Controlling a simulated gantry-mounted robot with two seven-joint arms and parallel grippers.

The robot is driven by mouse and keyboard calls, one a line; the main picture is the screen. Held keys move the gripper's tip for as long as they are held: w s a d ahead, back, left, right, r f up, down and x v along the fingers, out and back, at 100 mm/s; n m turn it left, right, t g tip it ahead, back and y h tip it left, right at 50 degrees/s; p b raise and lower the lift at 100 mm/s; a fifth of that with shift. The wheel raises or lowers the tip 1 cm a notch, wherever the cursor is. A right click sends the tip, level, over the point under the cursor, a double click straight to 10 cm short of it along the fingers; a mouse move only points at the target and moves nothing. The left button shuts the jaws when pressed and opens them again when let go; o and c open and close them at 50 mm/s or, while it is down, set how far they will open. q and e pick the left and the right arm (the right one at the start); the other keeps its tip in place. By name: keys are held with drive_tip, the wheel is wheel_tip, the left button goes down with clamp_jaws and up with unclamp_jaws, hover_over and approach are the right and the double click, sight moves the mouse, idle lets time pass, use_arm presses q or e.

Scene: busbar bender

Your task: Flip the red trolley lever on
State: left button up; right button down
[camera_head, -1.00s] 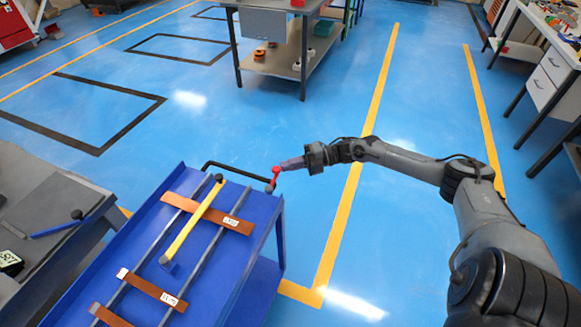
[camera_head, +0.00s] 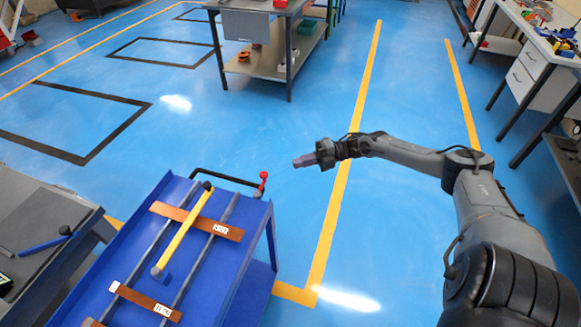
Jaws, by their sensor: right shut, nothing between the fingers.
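The red trolley lever (camera_head: 263,181) stands upright at the far right corner of the blue trolley (camera_head: 246,262), beside the end of its black handle bar (camera_head: 222,175). My right gripper (camera_head: 297,162) is shut and empty. It points left, to the right of the lever and a little above it in the picture, with a clear gap of blue floor between them. My left gripper is not in view.
A yellow bar (camera_head: 183,230) and brown strips (camera_head: 196,221) lie on the trolley top. A grey bench (camera_head: 40,225) stands to the left. A workbench (camera_head: 262,60) is at the back and another (camera_head: 535,60) at the right. The floor between is clear.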

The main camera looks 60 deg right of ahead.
drive_tip(key=shift+s+d+r+b, duration=0.15)
drive_tip(key=shift+s+d, duration=0.15)
drive_tip(key=shift+d, duration=0.45)
drive_tip(key=shift+s+d+r+b, duration=0.15)
drive_tip(key=shift+s+d, duration=0.15)
drive_tip(key=shift+d, duration=0.5)
drive_tip(key=shift+s+d+b, duration=0.15)
drive_tip(key=shift+s+d, duration=0.15)
drive_tip(key=shift+d, duration=0.45)
